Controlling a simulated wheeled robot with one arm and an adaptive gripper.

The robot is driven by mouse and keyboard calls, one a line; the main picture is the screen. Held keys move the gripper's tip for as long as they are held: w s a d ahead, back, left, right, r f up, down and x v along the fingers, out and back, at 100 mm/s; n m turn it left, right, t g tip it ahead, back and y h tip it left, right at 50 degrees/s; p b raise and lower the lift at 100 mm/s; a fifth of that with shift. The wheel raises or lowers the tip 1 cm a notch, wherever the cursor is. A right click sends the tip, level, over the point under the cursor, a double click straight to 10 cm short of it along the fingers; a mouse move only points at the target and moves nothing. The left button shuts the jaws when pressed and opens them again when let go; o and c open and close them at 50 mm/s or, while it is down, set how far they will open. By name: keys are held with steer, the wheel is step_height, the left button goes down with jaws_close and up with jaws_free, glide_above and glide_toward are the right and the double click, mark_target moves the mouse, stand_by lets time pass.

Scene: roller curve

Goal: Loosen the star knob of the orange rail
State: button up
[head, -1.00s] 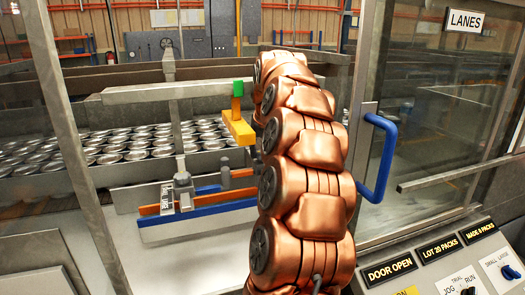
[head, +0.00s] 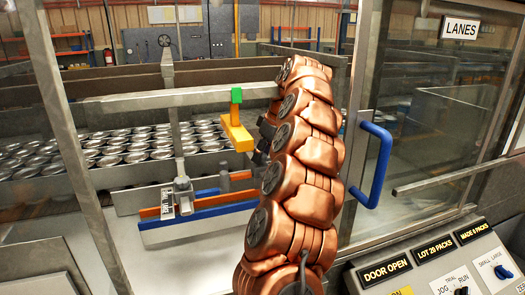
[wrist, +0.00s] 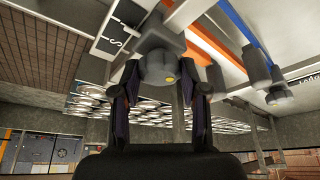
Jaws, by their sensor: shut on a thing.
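The orange rail (head: 212,199) runs across the guarded lane in the head view, just behind the blue rail (head: 222,207). In the wrist view the orange rail (wrist: 204,38) shows at the top, with the blue rail (wrist: 243,35) to its right. The finger contact is partly dark.
Many cans (head: 120,148) stand behind the rails. A yellow block (head: 237,134) hangs left of my arm. A door with a blue handle (head: 373,165) is at right.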

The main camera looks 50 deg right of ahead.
mark_target(268, 166)
steer(key=shift+f+n+y, duration=0.2)
steer(key=shift+n+y, duration=0.1)
steer(key=shift+n, duration=0.1)
steer(key=o, duration=1.1)
steer(key=shift+r, duration=0.15)
steer(key=shift+o, duration=0.2)
steer(key=shift+r, duration=0.1)
steer(key=shift+s+d+r, duration=0.1)
steer(key=shift+r, duration=0.4)
steer(key=shift+v, duration=2.15)
steer(key=shift+s+r, duration=0.15)
steer(key=shift+r, duration=0.5)
steer(key=shift+r, duration=0.1)
